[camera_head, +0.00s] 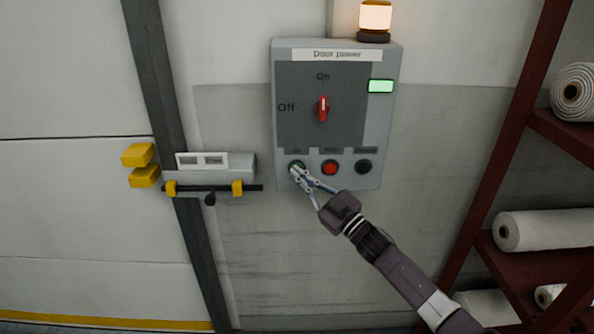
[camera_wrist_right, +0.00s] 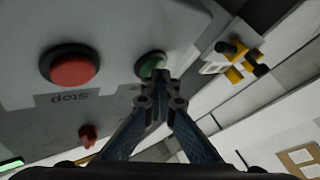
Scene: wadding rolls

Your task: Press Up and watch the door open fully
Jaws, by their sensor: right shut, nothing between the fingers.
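The grey control box (camera_head: 390,130), labelled "Door power", hangs on the wall. Its red rotary switch (camera_head: 322,108) stands upright, towards "On". Below are a green button (camera_head: 297,165), a red button (camera_head: 330,168) and a black button (camera_head: 364,167). My right gripper (camera_head: 297,173) is shut and empty, its tips at the green button; I cannot tell whether it is pressed in. The right wrist view shows the tips (camera_wrist_right: 158,80) overlapping the green button (camera_wrist_right: 150,63), beside the red "Stop" button (camera_wrist_right: 70,66). The pale door (camera_head: 75,220) at left reaches down to a yellow bottom strip (camera_head: 100,322). My left gripper is out of view.
An orange lamp (camera_head: 376,16) glows on the box, and a green indicator (camera_head: 381,86) is lit. A bolt latch (camera_head: 215,188) with yellow brackets sits beside the door post (camera_head: 165,110). A dark red rack (camera_head: 510,140) with white rolls (camera_head: 548,230) stands at right.

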